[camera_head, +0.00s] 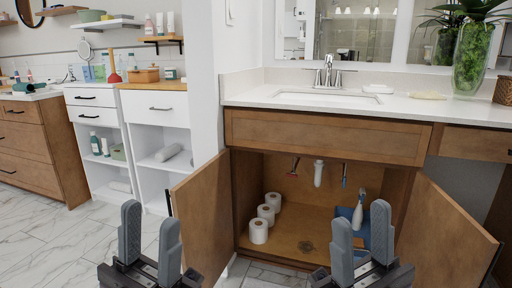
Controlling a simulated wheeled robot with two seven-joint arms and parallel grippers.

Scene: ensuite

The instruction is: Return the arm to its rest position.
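My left gripper (150,236) is at the bottom left, in front of the open left cabinet door. Its two grey fingers stand apart with nothing between them. My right gripper (361,250) is at the bottom right, in front of the cabinet opening. Its fingers are also apart, with no object seen held. Most of both arms is out of view below.
The sink cabinet's left door (198,215) and right door (440,232) stand open. Inside are toilet rolls (258,232), a spray bottle (357,216) and a blue bin (343,213). White shelves (150,190) stand at the left. The tiled floor (50,235) there is clear.

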